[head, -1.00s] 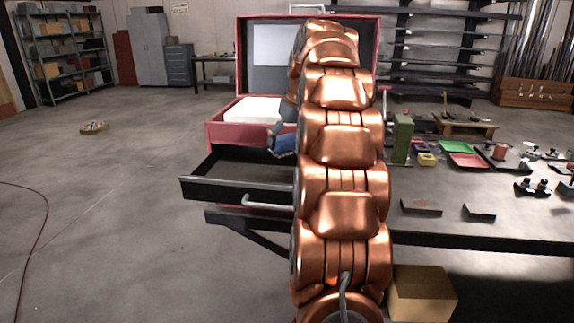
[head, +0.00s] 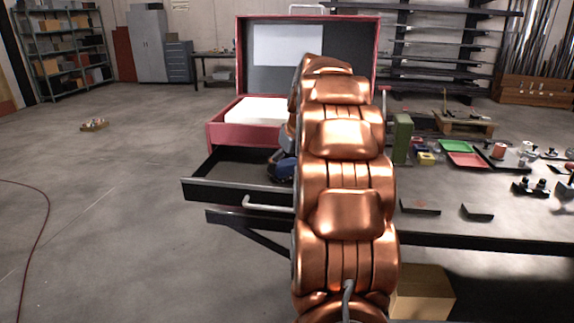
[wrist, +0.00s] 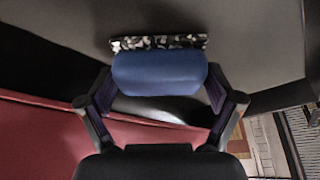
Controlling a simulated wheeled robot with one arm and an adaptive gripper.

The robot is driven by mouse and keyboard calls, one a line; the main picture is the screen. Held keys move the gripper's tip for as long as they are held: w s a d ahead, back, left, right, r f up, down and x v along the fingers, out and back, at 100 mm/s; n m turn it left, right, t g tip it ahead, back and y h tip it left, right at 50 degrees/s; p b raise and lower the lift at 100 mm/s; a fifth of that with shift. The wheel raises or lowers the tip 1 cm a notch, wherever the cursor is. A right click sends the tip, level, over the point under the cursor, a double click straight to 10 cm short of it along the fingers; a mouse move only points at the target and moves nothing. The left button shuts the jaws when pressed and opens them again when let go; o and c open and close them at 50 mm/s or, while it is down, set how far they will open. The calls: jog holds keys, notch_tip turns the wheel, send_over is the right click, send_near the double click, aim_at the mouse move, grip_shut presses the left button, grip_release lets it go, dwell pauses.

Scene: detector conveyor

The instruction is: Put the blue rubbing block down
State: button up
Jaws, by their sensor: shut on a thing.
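The blue rubbing block (wrist: 159,74) has a blue rounded body and a black-and-white speckled strip along its far side in the wrist view. My gripper (wrist: 160,86) is shut on it, one finger at each end. In the head view the blue part at my arm's end (head: 282,171) shows low over the open black drawer (head: 225,186), beside my copper arm. The arm hides the right part of the drawer. Whether the block touches the drawer floor cannot be told.
The drawer sits under a red case (head: 250,136) with its lid up. A cardboard box (head: 422,291) stands below. Open floor lies to the left.

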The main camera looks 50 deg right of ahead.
jog(key=shift+f, duration=0.3)
jog(key=shift+f, duration=0.1)
jog(key=shift+f, duration=0.1)
jog(key=o, duration=0.9)
jog(key=b+v, duration=0.3)
jog(key=v, duration=0.9)
jog(key=shift+r, duration=0.2)
